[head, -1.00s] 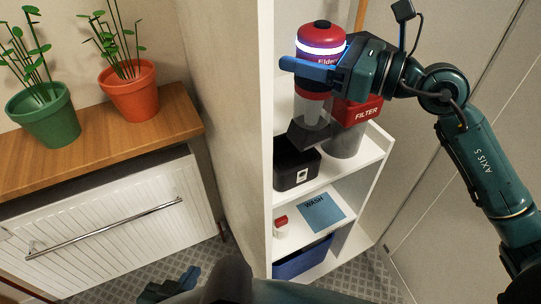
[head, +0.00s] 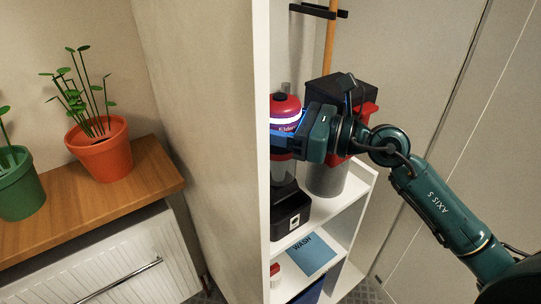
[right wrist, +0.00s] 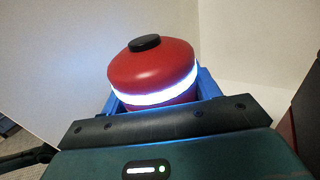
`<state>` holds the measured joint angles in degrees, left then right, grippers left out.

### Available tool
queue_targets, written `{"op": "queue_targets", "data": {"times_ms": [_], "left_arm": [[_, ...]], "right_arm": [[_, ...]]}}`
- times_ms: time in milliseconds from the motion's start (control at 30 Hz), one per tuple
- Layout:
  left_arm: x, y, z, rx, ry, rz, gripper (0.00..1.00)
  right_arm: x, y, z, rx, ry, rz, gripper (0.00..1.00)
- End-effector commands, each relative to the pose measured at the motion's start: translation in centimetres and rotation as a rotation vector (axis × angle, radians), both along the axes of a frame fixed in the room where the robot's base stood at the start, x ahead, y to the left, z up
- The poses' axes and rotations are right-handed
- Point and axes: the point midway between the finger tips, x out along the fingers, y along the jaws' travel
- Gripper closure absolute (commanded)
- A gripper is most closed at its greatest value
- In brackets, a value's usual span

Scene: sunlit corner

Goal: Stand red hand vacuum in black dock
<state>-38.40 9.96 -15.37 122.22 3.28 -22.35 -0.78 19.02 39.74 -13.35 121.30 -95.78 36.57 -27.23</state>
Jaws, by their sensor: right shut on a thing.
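The red hand vacuum (head: 286,103) is upright in the head view, with a glowing white band, a clear lower part and a dark lower end. My right gripper (head: 282,139) is shut around its body from the right. In the right wrist view the vacuum's red top (right wrist: 150,68) with a black cap stands between the blue fingers (right wrist: 158,103). The black dock (head: 292,213), with a white label, stands on a shelf directly below the vacuum. The vacuum's dark lower end meets the dock's top in the picture; I cannot tell whether it is seated. My left gripper is out of view.
A grey canister (head: 326,180) with a dark and red top stands right behind the dock. A blue WASH card (head: 312,255) lies on the shelf below. Potted plants stand on the wooden ledge (head: 150,180).

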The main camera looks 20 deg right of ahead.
Motion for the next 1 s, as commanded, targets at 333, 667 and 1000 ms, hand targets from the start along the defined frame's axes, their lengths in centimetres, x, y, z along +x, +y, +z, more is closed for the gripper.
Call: {"op": "queue_targets", "data": {"times_ms": [333, 667, 1000], "left_arm": [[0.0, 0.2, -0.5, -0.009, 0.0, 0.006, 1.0], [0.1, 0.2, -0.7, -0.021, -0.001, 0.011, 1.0], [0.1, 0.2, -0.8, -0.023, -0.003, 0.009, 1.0]], "right_arm": [[0.0, 0.0, -3.7, 0.004, -0.003, -0.002, 0.61], [0.0, 0.0, -6.3, 0.003, -0.006, -0.002, 0.61], [0.0, 0.0, -6.7, 0.0, -0.002, -0.001, 0.34]]}}
